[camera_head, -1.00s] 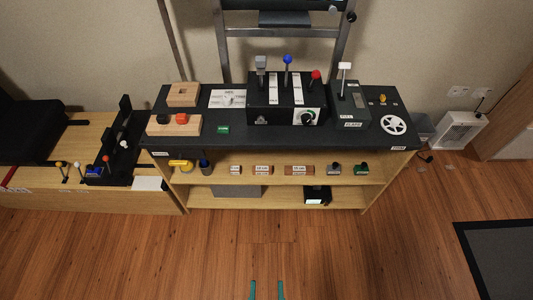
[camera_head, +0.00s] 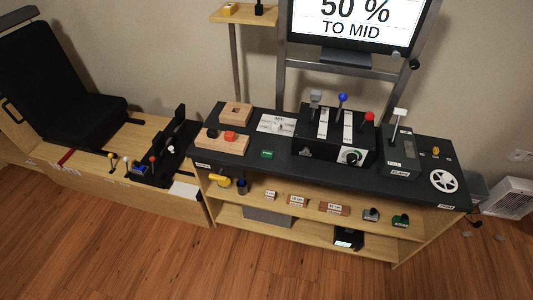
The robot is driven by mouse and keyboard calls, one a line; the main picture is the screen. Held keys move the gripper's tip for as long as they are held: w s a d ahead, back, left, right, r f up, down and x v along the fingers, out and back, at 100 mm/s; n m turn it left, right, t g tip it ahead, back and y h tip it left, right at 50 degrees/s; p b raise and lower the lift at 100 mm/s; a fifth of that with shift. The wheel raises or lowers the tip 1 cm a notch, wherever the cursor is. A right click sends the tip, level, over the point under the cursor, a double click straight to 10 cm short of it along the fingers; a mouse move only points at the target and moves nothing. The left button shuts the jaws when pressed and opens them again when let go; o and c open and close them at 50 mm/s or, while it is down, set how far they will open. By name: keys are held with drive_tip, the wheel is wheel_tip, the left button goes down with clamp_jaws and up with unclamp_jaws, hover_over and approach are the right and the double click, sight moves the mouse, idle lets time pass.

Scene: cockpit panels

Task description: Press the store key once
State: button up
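A small green key (camera_head: 267,154) lies on the front left part of the black console top (camera_head: 290,166). Its lettering is too small to read, so I cannot tell for sure that it is the store key. Nothing touches it or covers it. My gripper is not in view.
Left of the green key is a wooden block (camera_head: 221,141) with a red and a dark button. A black lever box (camera_head: 333,137) stands to the right. A monitor (camera_head: 355,28) reads "50 % TO MID". A seat bench (camera_head: 110,185) adjoins left; the floor in front (camera_head: 250,265) is clear.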

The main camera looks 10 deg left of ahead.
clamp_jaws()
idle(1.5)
